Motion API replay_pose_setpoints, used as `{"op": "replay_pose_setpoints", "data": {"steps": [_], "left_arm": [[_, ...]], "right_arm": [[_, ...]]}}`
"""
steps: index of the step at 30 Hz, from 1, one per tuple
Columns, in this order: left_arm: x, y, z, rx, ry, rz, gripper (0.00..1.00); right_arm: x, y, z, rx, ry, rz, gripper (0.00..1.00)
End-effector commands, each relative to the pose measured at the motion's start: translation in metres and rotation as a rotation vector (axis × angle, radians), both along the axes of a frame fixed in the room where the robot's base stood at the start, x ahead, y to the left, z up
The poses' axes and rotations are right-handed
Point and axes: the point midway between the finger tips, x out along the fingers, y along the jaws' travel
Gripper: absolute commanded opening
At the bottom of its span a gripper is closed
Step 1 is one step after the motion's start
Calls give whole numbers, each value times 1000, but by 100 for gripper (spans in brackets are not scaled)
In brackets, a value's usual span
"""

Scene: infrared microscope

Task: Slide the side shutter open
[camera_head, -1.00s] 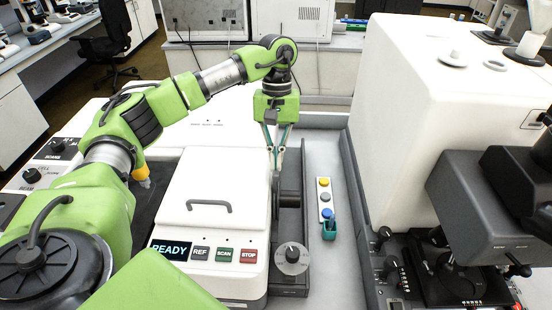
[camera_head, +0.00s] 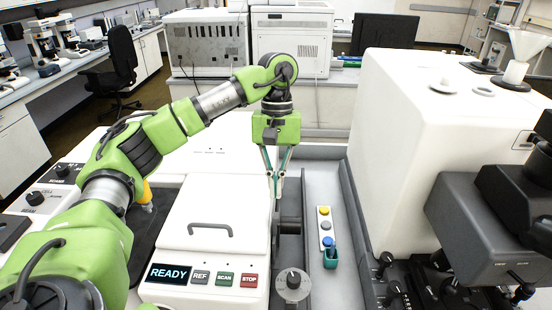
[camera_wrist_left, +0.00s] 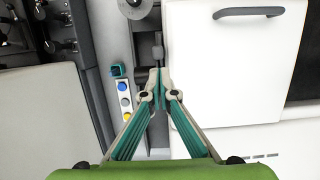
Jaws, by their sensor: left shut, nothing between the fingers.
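The white instrument (camera_head: 215,220) with a READY display and a lid handle stands in the middle of the head view. A dark grey channel (camera_head: 291,253) runs along its right side. A dark part (camera_head: 290,228) sits in that channel and may be the side shutter; I cannot tell its outline. My left gripper (camera_head: 276,194) points down over the channel beside the instrument. In the left wrist view its fingertips (camera_wrist_left: 158,72) are together and empty. A small grey upright tab (camera_wrist_left: 157,42) shows just beyond the tips; I cannot tell whether they touch it. My right gripper is out of view.
A round knob (camera_head: 292,282) stands at the channel's near end. A strip with yellow, grey and blue buttons (camera_head: 325,226) and a teal piece (camera_head: 330,259) lie right of it. A large white housing (camera_head: 415,140) with dark microscope parts stands further right.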

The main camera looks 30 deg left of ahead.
Motion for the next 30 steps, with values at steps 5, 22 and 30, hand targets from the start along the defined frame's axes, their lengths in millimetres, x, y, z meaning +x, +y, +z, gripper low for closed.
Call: {"op": "replay_pose_setpoints", "data": {"steps": [5,22,30], "left_arm": [[8,5,29,2,-4,3,0],[19,12,74,0,3,3,0],[19,12,74,0,3,3,0]], "right_arm": [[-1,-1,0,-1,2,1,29],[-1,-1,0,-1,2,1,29],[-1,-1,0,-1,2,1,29]]}}
